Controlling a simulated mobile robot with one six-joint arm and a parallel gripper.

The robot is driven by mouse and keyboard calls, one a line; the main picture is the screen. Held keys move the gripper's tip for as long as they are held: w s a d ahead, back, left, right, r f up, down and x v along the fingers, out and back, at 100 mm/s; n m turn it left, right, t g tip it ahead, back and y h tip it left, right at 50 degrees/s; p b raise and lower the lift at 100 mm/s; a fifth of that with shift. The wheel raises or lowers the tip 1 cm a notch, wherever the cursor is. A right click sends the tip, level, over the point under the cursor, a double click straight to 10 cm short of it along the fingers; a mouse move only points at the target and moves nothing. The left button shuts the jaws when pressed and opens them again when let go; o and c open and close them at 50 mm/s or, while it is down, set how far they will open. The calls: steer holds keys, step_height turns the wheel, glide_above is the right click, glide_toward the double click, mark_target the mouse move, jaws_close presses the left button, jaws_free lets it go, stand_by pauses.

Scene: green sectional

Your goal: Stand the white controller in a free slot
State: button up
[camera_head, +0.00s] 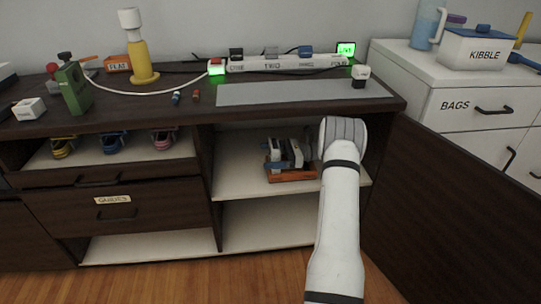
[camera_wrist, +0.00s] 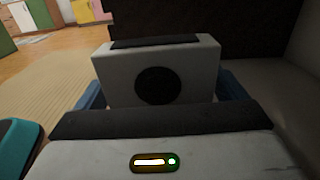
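In the wrist view, a white block-shaped controller (camera_wrist: 200,75) with a dark top strip and a round black spot stands between the blue fingers of my gripper (camera_wrist: 160,90). The fingers appear to press on both its sides. I cannot tell which slots are free.
The shelf (camera_head: 238,180) is bare left of the rack. A dark panel (camera_head: 440,205) stands at the right. A teal object (camera_wrist: 15,145) is close in the wrist view.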

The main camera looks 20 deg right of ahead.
steer(key=shift+o, duration=0.8)
steer(key=shift+d, duration=0.1)
